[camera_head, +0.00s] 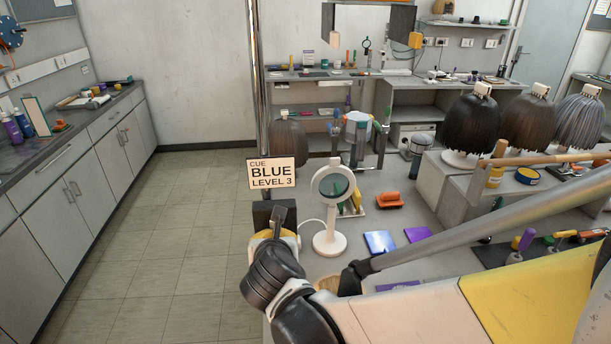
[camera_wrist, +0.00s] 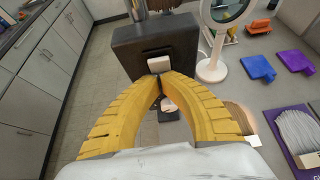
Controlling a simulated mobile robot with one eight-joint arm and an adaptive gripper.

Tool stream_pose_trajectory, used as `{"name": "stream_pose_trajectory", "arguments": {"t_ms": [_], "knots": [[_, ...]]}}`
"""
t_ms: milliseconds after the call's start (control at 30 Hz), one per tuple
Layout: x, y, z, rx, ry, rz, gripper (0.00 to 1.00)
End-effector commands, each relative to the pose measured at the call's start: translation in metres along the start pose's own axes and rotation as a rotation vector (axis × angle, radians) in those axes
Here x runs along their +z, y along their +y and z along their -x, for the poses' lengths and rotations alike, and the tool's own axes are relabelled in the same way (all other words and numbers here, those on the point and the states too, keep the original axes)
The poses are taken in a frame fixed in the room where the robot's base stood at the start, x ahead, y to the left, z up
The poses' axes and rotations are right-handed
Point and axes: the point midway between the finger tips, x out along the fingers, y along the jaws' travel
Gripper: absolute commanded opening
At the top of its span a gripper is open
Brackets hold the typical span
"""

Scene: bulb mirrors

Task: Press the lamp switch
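A black box (camera_wrist: 180,40) with a small white switch (camera_wrist: 155,65) on its face stands right in front of my gripper in the wrist view. The box also shows in the head view (camera_head: 262,214), below the sign. My gripper (camera_wrist: 159,76) has its yellow fingertips together with nothing seen between them. The tips are just below the switch in the picture; I cannot tell if they touch it. A white ring-headed lamp or magnifier (camera_head: 328,242) stands to the right of the box.
A sign (camera_head: 271,172) reading "CUE BLUE LEVEL 3" is above the box. Blue (camera_head: 380,242) and purple (camera_head: 417,234) flat pieces and an orange tool (camera_head: 389,200) lie to the right. Wigs (camera_head: 470,125) stand farther right. The floor at left is clear.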

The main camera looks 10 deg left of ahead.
Motion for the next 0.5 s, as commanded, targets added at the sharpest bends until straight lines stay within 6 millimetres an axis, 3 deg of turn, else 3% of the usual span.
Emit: {"name": "stream_pose_trajectory", "arguments": {"t_ms": [500], "knots": [[0.015,0.000,0.008,0.001,-0.001,0.001,0.00]]}}
